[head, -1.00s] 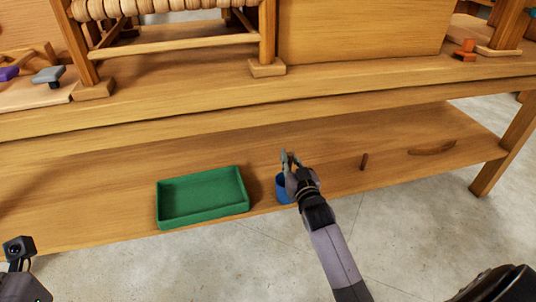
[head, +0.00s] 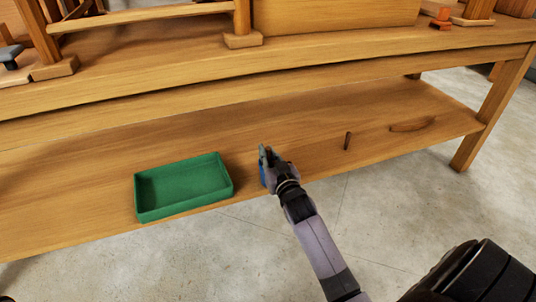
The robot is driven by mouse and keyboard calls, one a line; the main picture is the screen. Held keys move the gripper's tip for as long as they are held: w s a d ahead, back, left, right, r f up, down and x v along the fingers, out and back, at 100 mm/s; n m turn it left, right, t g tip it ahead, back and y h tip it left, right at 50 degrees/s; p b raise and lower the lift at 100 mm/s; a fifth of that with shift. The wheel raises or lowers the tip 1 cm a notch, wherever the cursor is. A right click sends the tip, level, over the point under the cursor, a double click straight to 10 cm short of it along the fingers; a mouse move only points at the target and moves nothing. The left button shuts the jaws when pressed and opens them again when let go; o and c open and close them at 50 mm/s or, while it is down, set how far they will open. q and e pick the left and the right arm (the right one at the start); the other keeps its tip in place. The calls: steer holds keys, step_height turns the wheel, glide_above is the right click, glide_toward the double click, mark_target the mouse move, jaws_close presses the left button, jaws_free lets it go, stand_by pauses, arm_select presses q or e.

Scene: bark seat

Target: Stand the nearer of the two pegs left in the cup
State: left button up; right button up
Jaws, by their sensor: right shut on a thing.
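A blue cup (head: 263,176) stands on the lower shelf, right of the green tray, mostly hidden behind my right gripper. My right gripper (head: 266,154) is at the cup, its fingertips over or beside the rim; I cannot tell which. It is shut on a small brown thing that looks like a peg, mostly hidden by the fingers. Another brown peg (head: 347,141) stands on the shelf further right, apart from the gripper. My left gripper is out of view.
The green tray (head: 140,199) looks empty on the shelf. A curved wooden piece (head: 412,126) lies at the shelf's right. The bench top (head: 330,57) overhangs the shelf behind. The shelf between the cup and standing peg is clear.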

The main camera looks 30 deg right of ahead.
steer(key=o, duration=0.8)
steer(key=shift+o, duration=0.2)
steer(key=v, duration=1.2)
stand_by(0.5)
